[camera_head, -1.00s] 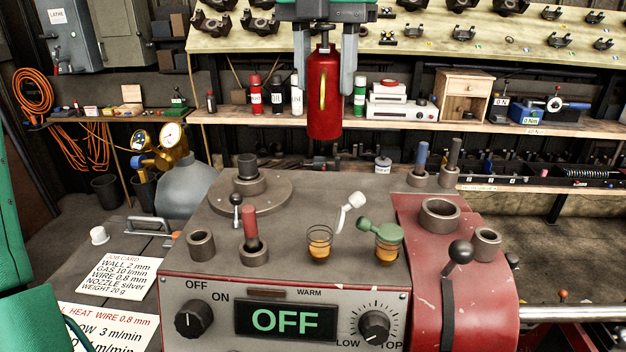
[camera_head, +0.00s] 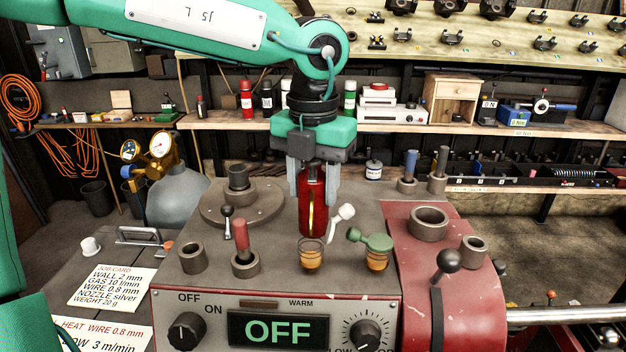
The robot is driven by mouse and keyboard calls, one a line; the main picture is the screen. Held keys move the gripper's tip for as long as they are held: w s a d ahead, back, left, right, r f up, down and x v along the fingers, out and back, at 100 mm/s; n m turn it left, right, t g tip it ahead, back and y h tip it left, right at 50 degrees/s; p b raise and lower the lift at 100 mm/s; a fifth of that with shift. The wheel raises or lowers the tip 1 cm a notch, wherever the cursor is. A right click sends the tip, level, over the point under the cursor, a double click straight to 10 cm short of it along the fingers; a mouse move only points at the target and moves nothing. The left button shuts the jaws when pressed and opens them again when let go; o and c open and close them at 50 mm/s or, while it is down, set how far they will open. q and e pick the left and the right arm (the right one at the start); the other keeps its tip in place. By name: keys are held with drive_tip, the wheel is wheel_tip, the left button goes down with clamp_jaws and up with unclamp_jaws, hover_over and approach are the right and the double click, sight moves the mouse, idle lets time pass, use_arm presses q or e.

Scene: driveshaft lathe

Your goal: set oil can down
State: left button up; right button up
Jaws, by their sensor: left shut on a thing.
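The oil can (camera_head: 313,213) is a red bottle with a yellow stripe and a dark top. It is upright, in the middle of the view, over the grey machine top (camera_head: 370,205). My left gripper (camera_head: 313,185) points down and is shut on its upper part, one finger on each side. The can's base is low, just behind a small glass cup of amber liquid (camera_head: 311,254); I cannot tell whether it touches the surface. My right gripper is not in view.
A white lever (camera_head: 341,217) stands close to the can's right. A green-capped amber cup (camera_head: 375,256) is further right. A red-handled peg (camera_head: 242,238) in a socket and a black-knobbed lever (camera_head: 227,213) are left. A round flange (camera_head: 240,200) is behind left.

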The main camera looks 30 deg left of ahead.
use_arm(q)
drive_tip(key=shift+f, duration=0.15)
drive_tip(key=o, duration=1.1)
drive_tip(key=shift+c, duration=0.2)
wheel_tip(320, 180, up, 12)
drive_tip(key=shift+r+b, duration=0.25)
drive_tip(key=shift+b, duration=0.35)
drive_tip(key=shift+s+f, duration=0.1)
